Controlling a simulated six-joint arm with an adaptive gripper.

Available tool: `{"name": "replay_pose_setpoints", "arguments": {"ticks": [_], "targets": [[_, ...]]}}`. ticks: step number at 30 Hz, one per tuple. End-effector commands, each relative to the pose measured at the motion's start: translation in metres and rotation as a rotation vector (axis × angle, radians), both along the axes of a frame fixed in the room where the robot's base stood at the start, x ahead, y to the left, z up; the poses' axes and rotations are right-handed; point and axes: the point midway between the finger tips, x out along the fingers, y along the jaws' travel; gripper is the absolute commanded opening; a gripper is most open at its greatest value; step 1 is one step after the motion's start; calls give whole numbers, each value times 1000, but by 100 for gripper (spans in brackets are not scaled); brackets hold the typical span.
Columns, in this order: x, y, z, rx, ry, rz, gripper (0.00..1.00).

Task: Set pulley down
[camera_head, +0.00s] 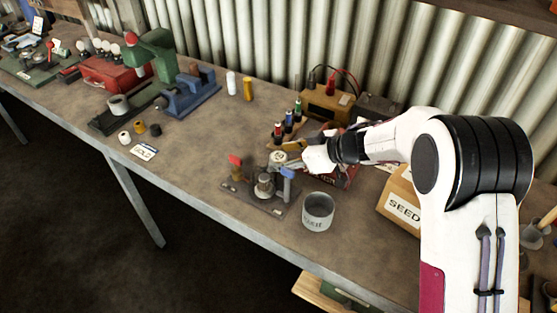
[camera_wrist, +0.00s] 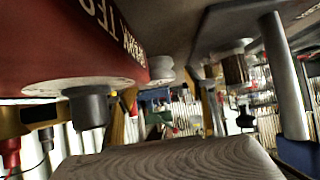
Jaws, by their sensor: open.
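I cannot say for sure which part is the pulley. A round grey metal piece (camera_head: 264,185) stands on a dark fixture plate (camera_head: 240,196) with a red-handled clamp (camera_head: 235,161) at its left and a blue-handled clamp (camera_head: 287,173) at its right. A pale round piece (camera_head: 278,157) shows just behind it, beside my gripper. My gripper (camera_head: 292,158) is low over the back of the fixture, open, with its fingers partly hidden. In the wrist view, which looks upside down, a grey ridged finger pad (camera_wrist: 170,160) fills the bottom; nothing shows held against it.
A red box (camera_head: 345,176) stands close behind my gripper. A grey tin (camera_head: 318,211) is right of the fixture, near the bench edge. A seed box (camera_head: 402,203) is farther right.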

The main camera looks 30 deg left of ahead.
Motion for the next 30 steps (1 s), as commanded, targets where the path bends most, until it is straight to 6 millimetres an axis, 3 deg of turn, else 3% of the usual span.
{"name": "replay_pose_setpoints", "arguments": {"ticks": [14,19,23,30], "targets": [[0,0,0,0,0,0,54],[0,0,0,0,0,0,12],[0,0,0,1,-1,1,6],[0,0,1,1,-1,1,6]]}}
